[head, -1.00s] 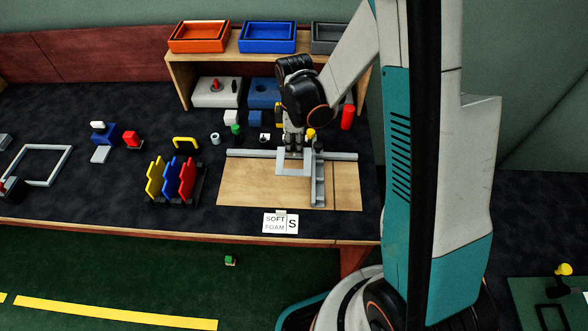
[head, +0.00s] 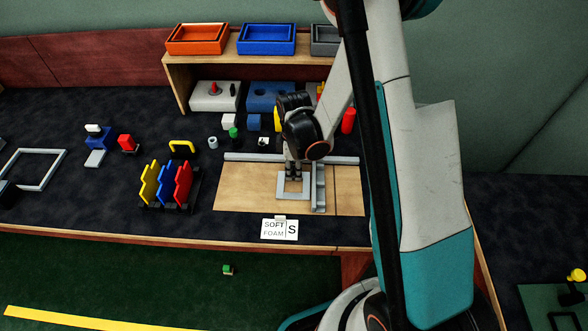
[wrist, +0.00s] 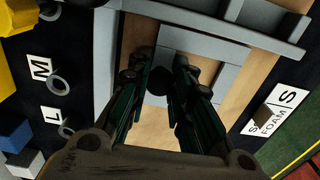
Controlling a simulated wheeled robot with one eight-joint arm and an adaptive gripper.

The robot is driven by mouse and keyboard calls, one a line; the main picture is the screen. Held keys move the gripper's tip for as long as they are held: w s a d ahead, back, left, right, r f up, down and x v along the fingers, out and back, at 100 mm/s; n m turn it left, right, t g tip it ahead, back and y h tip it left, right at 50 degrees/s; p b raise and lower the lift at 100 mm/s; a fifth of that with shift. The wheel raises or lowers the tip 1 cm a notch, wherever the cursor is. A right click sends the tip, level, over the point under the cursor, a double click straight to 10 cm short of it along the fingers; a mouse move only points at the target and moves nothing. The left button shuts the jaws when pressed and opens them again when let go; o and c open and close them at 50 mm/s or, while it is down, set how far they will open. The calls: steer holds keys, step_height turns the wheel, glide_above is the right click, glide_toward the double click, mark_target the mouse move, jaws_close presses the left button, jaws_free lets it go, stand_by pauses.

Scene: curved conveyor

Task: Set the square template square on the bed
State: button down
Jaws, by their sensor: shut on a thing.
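My gripper (head: 292,176) points down and is shut on the template's back side. The template also shows in the wrist view (wrist: 205,47), beyond the fingertips (wrist: 172,78). It looks roughly in line with the bed, just left of the grey stop bar (head: 319,188). I cannot tell whether it touches the bar or rests fully on the bed. A long grey rail (head: 245,157) runs along the bed's back edge.
A rack of yellow, blue and red plates (head: 168,185) stands left of the bed. A SOFT FOAM S card (head: 279,230) lies in front. Blocks and a shelf (head: 180,80) with bins stand behind. A larger grey frame (head: 36,169) lies far left.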

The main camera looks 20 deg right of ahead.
steer(key=shift+f, duration=0.1)
steer(key=shift+f, duration=0.1)
steer(key=c, duration=1.4)
jaws_free()
steer(key=shift+c, duration=0.2)
steer(key=s+r+m+t+p, duration=0.2)
steer(key=s+r+m, duration=0.1)
steer(key=r, duration=1)
steer(key=s+r+m+t+p, duration=0.1)
steer(key=s+r+m+p, duration=0.15)
steer(key=r, duration=1.15)
steer(key=s+r+m+t, duration=0.4)
steer(key=s+r+m, duration=0.3)
steer(key=s, duration=0.4)
steer(key=shift+r+m, duration=0.4)
steer(key=shift+m, duration=0.15)
